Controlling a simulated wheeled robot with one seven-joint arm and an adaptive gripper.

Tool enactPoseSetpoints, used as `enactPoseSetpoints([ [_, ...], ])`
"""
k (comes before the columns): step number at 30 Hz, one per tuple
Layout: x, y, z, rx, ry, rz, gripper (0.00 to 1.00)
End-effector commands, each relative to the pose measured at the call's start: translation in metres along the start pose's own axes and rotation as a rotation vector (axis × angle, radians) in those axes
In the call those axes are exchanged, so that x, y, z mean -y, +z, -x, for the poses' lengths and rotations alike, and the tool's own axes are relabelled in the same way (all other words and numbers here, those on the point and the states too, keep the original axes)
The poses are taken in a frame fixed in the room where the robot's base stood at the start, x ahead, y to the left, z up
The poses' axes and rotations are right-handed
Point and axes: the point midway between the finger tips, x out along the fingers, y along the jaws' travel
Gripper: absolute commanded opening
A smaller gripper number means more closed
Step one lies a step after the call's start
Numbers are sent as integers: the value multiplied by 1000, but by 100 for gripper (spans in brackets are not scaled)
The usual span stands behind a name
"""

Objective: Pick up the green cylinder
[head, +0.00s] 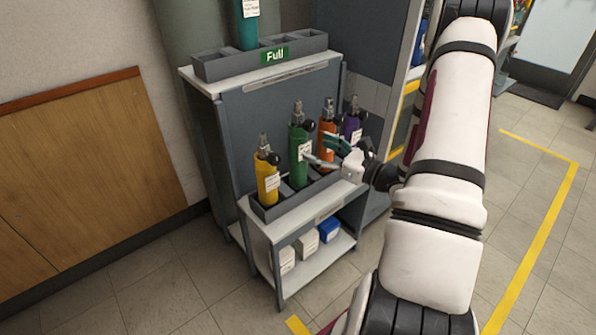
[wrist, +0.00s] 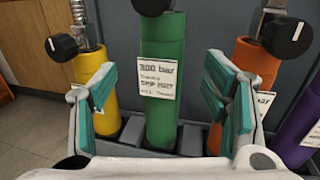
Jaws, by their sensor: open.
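The green cylinder (head: 298,155) stands upright in a grey rack (head: 282,209) on a low white-topped shelf, between the yellow cylinder (head: 267,181) and the orange cylinder (head: 326,145). A black knob and metal valve sit on its top. My gripper (head: 323,152) is open in front of the rack. In the wrist view, my gripper (wrist: 158,97) has one teal-padded finger on either side of the green cylinder (wrist: 163,60), which shows between them with a white "300 bar" label. I cannot tell how far the fingers reach around it. My gripper's palm hides part of the rack.
A purple cylinder (head: 352,128) stands at the rack's far end. A teal cylinder (head: 246,28) stands in an upper rack marked "Full" (head: 275,55). White and blue boxes (head: 329,229) sit on the shelf below. The floor (head: 180,290) at lower left is clear.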

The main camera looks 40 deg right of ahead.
Motion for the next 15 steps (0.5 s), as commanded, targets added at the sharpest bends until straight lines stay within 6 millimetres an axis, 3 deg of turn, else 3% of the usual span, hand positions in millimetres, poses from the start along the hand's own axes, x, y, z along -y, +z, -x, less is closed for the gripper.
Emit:
enactPoseSetpoints([
  [15,3,-4,-56,0,5,3,69],
])
